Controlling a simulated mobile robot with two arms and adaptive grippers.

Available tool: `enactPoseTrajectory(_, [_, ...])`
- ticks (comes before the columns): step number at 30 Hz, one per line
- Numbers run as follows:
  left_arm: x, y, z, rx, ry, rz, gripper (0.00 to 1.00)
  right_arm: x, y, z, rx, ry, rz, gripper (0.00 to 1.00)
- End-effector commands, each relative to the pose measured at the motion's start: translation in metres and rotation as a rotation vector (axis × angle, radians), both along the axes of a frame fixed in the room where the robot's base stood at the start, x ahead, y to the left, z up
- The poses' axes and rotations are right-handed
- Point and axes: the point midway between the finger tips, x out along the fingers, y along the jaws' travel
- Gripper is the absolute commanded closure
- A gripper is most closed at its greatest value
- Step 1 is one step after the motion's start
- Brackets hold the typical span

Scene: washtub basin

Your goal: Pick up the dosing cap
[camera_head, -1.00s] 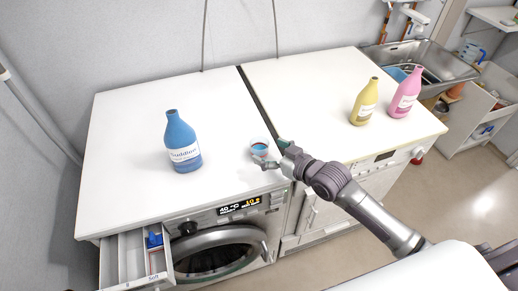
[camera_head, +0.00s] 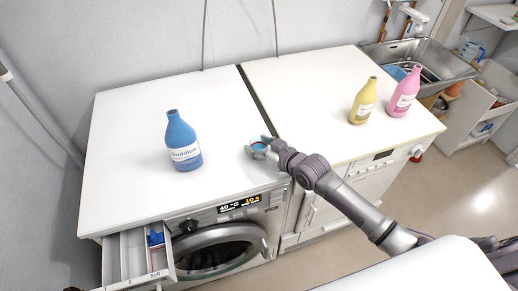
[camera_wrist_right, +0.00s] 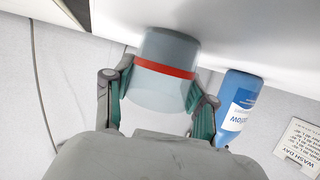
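The dosing cap (camera_head: 258,147) is a small clear cup with blue showing in the head view, near the front right of the left machine's white top. In the right wrist view the cap (camera_wrist_right: 165,85) is greyish and see-through with a red band, standing against the white top. My right gripper (camera_head: 257,150) is around the cap, one finger on each side. Its green-padded fingers (camera_wrist_right: 162,85) look open, with the cap between them. Whether the pads touch it I cannot tell. My left gripper is not in view.
A blue bottle (camera_head: 182,142) stands left of the cap. A yellow bottle (camera_head: 363,103) and a pink bottle (camera_head: 404,93) stand on the right machine. The detergent drawer (camera_head: 138,259) is pulled out at front left. A sink (camera_head: 440,62) is at back right.

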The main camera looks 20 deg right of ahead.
Motion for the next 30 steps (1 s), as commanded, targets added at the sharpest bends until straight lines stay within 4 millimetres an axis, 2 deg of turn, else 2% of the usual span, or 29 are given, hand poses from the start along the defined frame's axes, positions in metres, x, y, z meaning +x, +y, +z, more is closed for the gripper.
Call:
enactPoseTrajectory(13, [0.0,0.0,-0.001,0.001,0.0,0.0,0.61,0.0,0.0,0.005,0.0,-0.001,0.0,0.66])
enactPoseTrajectory(17, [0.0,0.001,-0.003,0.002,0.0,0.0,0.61,0.0,0.0,0.018,0.001,-0.004,0.001,0.66])
enactPoseTrajectory(21, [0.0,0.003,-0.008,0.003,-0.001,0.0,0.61,0.001,0.0,0.044,0.0,-0.007,0.0,0.66])
enactPoseTrajectory(23, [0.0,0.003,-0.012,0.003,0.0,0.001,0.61,-0.001,-0.018,0.047,-0.009,-0.004,-0.003,0.66])
enactPoseTrajectory(30, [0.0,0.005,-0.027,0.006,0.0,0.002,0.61,-0.008,-0.071,0.079,-0.008,-0.001,-0.001,0.66])
